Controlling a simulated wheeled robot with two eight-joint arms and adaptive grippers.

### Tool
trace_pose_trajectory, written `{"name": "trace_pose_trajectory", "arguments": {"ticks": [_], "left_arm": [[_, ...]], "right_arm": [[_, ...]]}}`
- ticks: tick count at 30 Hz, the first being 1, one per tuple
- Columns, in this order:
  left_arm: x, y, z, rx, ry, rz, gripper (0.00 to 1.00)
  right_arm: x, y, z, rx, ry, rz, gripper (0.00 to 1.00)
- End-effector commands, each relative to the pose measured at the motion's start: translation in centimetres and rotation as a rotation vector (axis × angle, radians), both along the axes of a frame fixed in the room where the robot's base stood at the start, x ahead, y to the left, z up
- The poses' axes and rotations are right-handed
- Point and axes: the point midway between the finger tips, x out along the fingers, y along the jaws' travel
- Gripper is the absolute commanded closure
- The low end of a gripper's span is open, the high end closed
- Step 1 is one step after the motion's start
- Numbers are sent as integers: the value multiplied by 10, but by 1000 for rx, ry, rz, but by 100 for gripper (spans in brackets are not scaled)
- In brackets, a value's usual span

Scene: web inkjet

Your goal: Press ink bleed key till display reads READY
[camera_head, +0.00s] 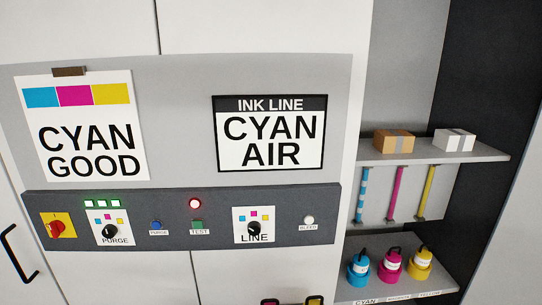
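The ink bleed key (308,219) is a small pale round button near the right end of the dark control strip, with a small label under it that seems to read BLEED. The display (269,134) above it has the heading INK LINE and reads CYAN AIR. The LINE knob (254,229) is a black selector just left of the key, on a white plate with colour squares. Neither of my grippers shows in this view, and nothing covers the key.
The strip also holds a red-yellow switch (56,228), PURGE knob (109,231), blue button (156,225), green TEST button (197,225) and lit red lamp (194,203). A CYAN GOOD sheet (84,150) hangs above. Shelves (430,151) at right hold boxes and ink bottles.

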Motion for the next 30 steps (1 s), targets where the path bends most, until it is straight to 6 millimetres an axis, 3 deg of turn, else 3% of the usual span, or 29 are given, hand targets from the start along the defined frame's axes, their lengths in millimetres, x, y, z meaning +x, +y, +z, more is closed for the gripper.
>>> {"name": "trace_pose_trajectory", "arguments": {"ticks": [1,3,30], "left_arm": [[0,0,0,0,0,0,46],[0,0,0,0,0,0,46],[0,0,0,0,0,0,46]], "right_arm": [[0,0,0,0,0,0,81],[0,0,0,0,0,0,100],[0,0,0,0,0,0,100]]}}
